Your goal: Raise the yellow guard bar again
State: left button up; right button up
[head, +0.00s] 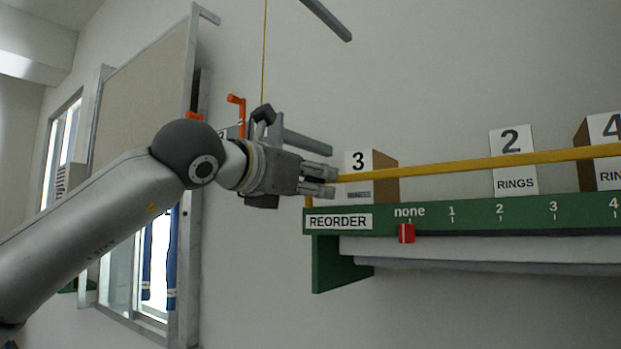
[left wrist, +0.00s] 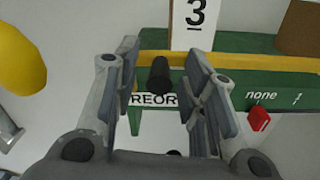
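The yellow guard bar (head: 470,164) runs along the front of the green shelf, a little above its edge, from my left gripper out past the right of the head view. It also shows in the left wrist view (left wrist: 265,63), crossing in front of the card marked 3. My left gripper (head: 333,181) is at the bar's left end. In the left wrist view my left gripper (left wrist: 166,90) has its fingers apart, with a dark round knob (left wrist: 160,75) between them. A clear gap shows on each side of the knob. My right gripper is in neither view.
The green shelf (head: 340,250) carries a REORDER label (head: 338,221) and a red slider (head: 406,233) under "none". Boxes and number cards stand behind the bar. A window and board are at left. A yellow rounded thing (left wrist: 18,60) is left in the wrist view.

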pick_arm(q)
grip_shut()
jog(key=shift+w+r+y+p, duration=0.1)
jog(key=shift+r+y+p, duration=0.25)
jog(key=shift+p, duration=0.4)
jog(key=shift+w+d+r+g+y+p, duration=0.15)
jog(key=shift+g+y+p, duration=0.1)
jog(key=shift+g+p, duration=0.4)
grip_release()
jog(key=shift+f, duration=0.2)
jog(key=v, duration=1.2)
